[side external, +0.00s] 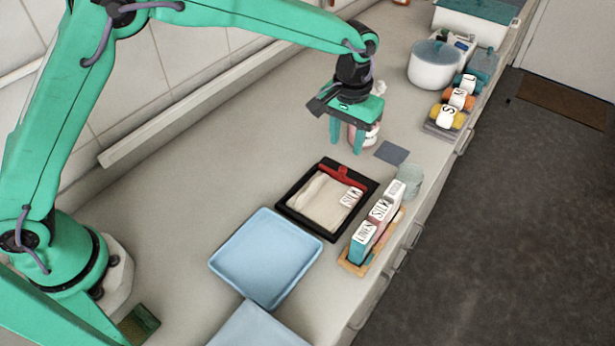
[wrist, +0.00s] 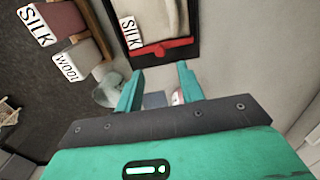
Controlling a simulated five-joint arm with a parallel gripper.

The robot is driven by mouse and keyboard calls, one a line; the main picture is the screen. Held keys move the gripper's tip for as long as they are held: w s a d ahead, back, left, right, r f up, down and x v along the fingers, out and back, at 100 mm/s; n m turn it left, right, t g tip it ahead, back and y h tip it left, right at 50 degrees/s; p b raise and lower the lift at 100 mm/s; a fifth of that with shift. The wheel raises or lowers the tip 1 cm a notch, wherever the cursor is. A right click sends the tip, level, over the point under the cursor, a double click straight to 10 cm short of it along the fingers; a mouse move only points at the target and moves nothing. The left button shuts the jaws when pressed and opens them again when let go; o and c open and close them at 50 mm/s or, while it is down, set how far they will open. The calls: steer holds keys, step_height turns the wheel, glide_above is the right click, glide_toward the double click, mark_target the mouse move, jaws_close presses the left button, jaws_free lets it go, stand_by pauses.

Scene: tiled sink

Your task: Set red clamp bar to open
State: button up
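The red clamp bar (side external: 343,177) lies across the far end of a black-rimmed frame (side external: 328,234) on the counter. The frame holds cream cloth (side external: 320,202) with a white SILK label (side external: 351,197). In the wrist view the red bar (wrist: 165,48) lies over the cloth, just beyond my fingertips. I cannot tell whether it is latched. My gripper (side external: 347,141) is open and empty, above the counter beyond the bar's end of the frame. Its two fingers are apart in the wrist view (wrist: 160,71), with nothing between the tips.
A blue tray (side external: 267,257) is in front. A grey-blue square (side external: 392,152) and a red-and-white item (side external: 373,136) are near my gripper. Counter left of the frame is clear.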

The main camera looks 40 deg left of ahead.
mark_target(343, 168)
steer(key=shift+f, duration=3.85)
steer(key=shift+c, duration=0.5)
jaws_close()
